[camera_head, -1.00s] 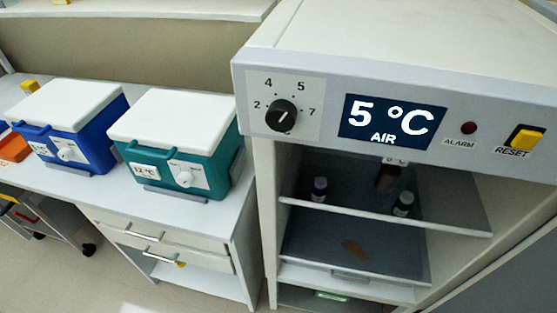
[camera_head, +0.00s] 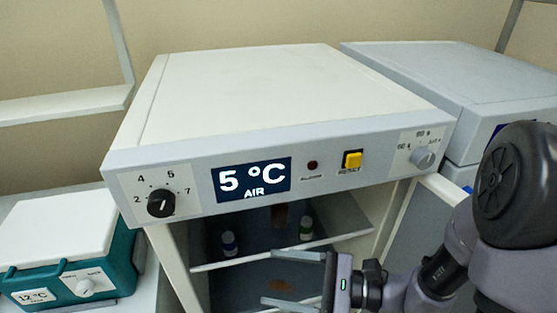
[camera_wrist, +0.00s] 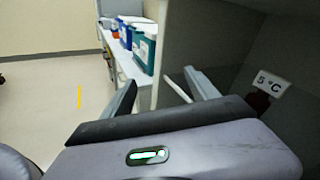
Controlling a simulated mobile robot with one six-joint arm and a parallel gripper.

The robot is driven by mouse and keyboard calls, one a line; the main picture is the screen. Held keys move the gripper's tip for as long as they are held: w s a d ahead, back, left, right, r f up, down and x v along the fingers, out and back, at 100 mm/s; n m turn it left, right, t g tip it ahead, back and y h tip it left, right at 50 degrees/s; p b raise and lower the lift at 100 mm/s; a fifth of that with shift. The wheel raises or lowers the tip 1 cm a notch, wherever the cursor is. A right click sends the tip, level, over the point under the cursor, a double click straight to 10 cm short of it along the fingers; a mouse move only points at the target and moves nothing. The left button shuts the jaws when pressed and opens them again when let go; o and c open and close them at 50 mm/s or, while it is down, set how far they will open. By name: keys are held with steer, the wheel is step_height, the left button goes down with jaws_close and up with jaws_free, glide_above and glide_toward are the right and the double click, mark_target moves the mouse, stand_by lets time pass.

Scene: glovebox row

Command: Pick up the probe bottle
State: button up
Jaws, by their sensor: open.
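Inside the open-fronted cooled cabinet (camera_head: 135,182), a dark red-brown bottle (camera_head: 280,214) stands at the back of the upper shelf, its top hidden by the cabinet front. I cannot tell for sure which is the probe bottle. A 5 °C tag (camera_wrist: 272,83) shows in the wrist view, with a dark reddish shape beside it. My gripper (camera_head: 270,277) is open and empty in front of the cabinet, below the shelf edge in the picture; its fingers also show in the wrist view (camera_wrist: 160,88).
The shelf's front edge (camera_head: 330,238) crosses the opening. The cabinet's dial, 5 °C display (camera_head: 252,180) and yellow reset switch (camera_head: 352,159) sit above it. A teal cooler box (camera_head: 75,270) stands at left, and a grey cabinet (camera_head: 440,80) at right.

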steer(key=w+d+f+m+t, duration=0.2)
steer(key=w+d+m+t, duration=0.1)
steer(key=w+m+t, duration=0.2)
steer(key=m+t+h, duration=0.5)
steer(key=m, duration=0.2)
glide_toward(285, 215)
steer(key=x, duration=1.2)
steer(key=shift+w+a+f+b, duration=0.1)
steer(key=shift+w+f+b, duration=0.15)
steer(key=shift+b, duration=0.1)
steer(key=shift+s, duration=0.1)
jaws_close()
steer(key=shift+r, duration=0.15)
